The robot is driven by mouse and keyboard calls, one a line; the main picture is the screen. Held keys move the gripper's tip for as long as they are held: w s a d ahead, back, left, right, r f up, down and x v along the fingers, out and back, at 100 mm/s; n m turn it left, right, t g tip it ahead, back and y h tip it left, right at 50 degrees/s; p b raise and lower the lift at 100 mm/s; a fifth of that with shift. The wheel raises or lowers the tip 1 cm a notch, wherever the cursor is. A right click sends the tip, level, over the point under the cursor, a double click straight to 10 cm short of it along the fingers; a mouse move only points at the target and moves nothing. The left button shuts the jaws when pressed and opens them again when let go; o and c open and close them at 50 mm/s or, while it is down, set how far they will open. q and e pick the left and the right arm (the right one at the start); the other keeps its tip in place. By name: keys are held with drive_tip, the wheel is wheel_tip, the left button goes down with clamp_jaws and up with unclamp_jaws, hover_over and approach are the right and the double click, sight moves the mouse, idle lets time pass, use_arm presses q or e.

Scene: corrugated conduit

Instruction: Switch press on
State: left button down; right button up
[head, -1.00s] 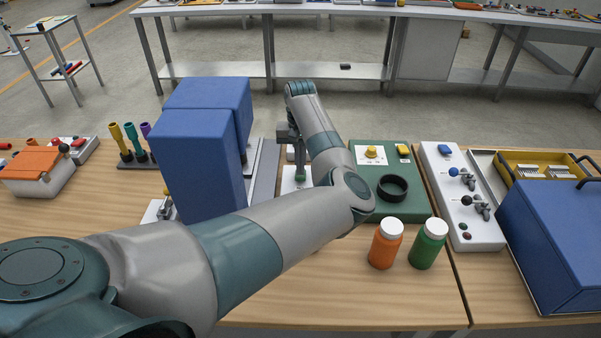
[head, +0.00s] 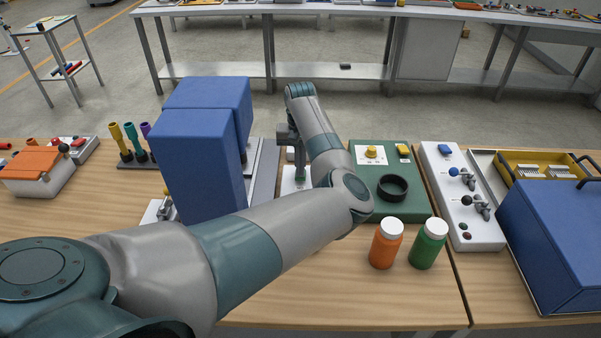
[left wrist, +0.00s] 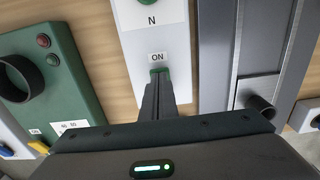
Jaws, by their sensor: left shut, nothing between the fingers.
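A white switch panel (left wrist: 135,45) has a label reading ON and a green button (left wrist: 159,71) just below the label. My left gripper (left wrist: 159,80) is shut and empty. Its fingertips point at the green button and partly cover it; they look in contact or very close, but I cannot tell which. In the head view my left gripper (head: 299,164) points down over the white panel (head: 290,187), beside the blue press housing (head: 196,165). My arm hides part of the panel. My right gripper is out of view.
A green box (head: 405,208) with a black ring (head: 392,187) stands right of the panel. An orange bottle (head: 385,248) and a green bottle (head: 427,247) stand in front of it. A grey rail (left wrist: 262,50) runs close beside the panel in the wrist view.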

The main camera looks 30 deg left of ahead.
use_arm(q)
drive_tip(key=shift+f, duration=0.6)
idle(0.4)
drive_tip(key=shift+r, duration=0.1)
drive_tip(key=shift+w+r+p, duration=0.1)
drive_tip(key=shift+r+p, duration=0.55)
drive_tip(key=shift+p, duration=0.25)
drive_tip(key=shift+r+p, duration=2.75)
drive_tip(key=shift+p, duration=0.25)
